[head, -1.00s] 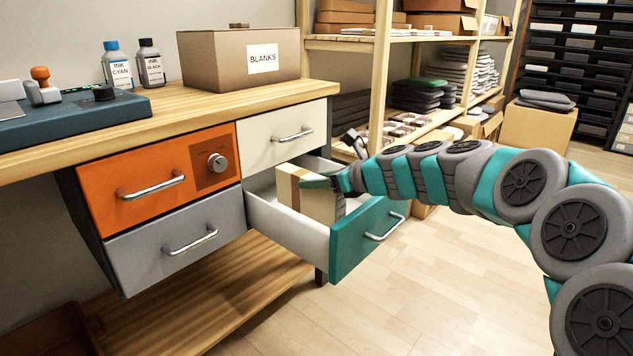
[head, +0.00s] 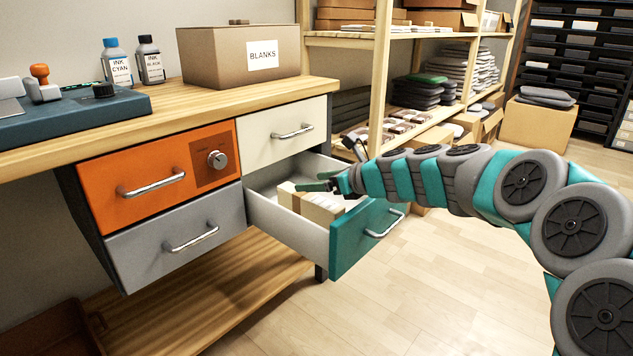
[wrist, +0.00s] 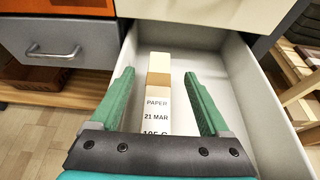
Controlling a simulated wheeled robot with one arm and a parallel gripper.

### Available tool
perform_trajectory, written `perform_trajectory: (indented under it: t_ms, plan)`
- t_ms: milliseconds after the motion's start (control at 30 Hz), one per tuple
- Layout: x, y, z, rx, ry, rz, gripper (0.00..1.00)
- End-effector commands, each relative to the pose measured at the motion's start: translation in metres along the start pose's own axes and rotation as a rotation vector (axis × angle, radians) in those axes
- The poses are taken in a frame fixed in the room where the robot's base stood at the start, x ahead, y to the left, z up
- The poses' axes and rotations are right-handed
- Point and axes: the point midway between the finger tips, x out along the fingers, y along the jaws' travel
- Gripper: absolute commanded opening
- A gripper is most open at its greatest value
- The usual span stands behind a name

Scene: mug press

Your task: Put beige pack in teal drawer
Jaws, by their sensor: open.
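The beige pack (head: 318,207) lies inside the open teal drawer (head: 345,250), low between its walls. In the wrist view the pack (wrist: 158,85) shows a tan band and a label reading "PAPER 21 MAR", and the drawer's pale side wall (wrist: 258,95) stands to its right. My gripper (head: 318,182) is above the pack inside the drawer opening. Its green fingers (wrist: 158,80) are spread apart on either side of the pack with gaps, and nothing is held. The near end of the pack is hidden by my gripper in the wrist view.
The orange drawer (head: 155,180), grey drawer (head: 180,238) and cream drawer (head: 285,130) are shut. A box marked BLANKS (head: 240,58) stands on the wooden bench (head: 200,105). Wooden shelves (head: 380,80) rise behind the open drawer. The floor (head: 430,290) in front is clear.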

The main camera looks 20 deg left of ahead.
Motion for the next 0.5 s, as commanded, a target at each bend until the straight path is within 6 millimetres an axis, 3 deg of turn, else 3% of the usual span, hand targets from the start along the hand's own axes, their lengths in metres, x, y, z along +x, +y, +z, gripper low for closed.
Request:
perform_trajectory:
  t_ms: [267, 500]
  plan:
    - [-0.005, -0.001, 0.011, -0.003, 0.000, -0.003, 0.80]
    - [-0.052, -0.001, 0.014, 0.002, -0.001, -0.002, 0.80]
